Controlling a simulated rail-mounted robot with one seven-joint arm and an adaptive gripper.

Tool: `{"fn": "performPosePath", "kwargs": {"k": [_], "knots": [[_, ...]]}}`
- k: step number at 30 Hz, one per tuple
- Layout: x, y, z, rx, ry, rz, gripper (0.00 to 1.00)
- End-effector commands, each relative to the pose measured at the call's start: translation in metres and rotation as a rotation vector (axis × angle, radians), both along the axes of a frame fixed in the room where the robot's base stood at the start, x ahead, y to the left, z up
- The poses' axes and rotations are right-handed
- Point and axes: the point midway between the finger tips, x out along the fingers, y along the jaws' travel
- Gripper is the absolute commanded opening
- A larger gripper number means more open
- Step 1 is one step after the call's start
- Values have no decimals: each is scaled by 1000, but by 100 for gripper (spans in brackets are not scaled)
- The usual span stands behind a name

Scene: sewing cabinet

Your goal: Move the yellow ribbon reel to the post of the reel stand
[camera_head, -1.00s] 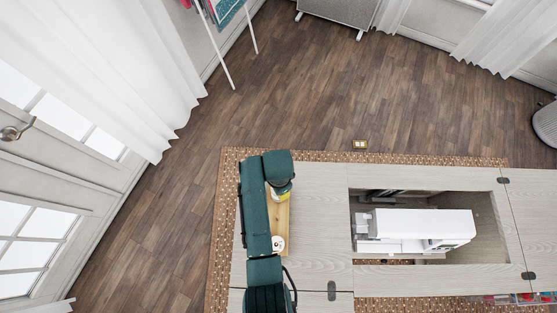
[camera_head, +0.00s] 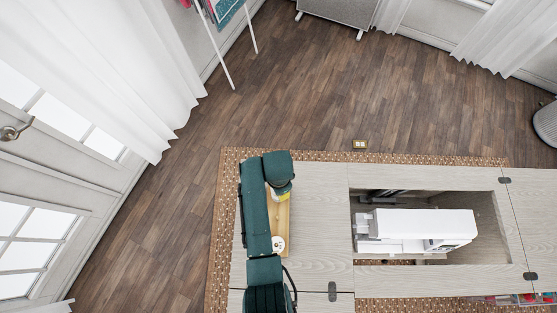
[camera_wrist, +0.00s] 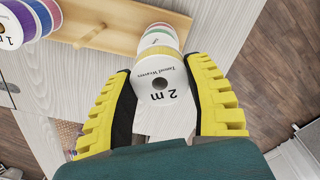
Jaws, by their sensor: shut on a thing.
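In the wrist view, my gripper (camera_wrist: 165,95) has its yellow-ribbed fingers on both sides of a reel with a white "2 m" face, and is shut on it. A yellow band shows behind that face, so I take it for the yellow ribbon reel (camera_wrist: 157,52). Green and pink bands show just beyond it; I cannot tell whether they touch it. The wooden reel stand (camera_wrist: 120,22) lies behind, with a bare post (camera_wrist: 88,36) at its middle.
Purple and other reels (camera_wrist: 30,20) with a "1 m" face sit at the stand's other end. A white sewing machine (camera_head: 420,225) lies in the cabinet opening to the right. The pale tabletop (camera_head: 315,215) between it and the stand is clear.

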Motion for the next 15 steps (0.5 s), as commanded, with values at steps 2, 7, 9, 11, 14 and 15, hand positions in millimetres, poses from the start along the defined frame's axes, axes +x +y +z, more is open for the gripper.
{"fn": "performPosePath", "kwargs": {"k": [2,7,9,11,14,15], "knots": [[0,0,-3,0,0,0,26],[0,0,-8,0,-1,0,26],[0,0,-10,0,-1,0,26],[0,0,-11,0,-1,0,26],[0,0,-14,0,0,0,26],[0,0,-15,0,0,0,26]]}}
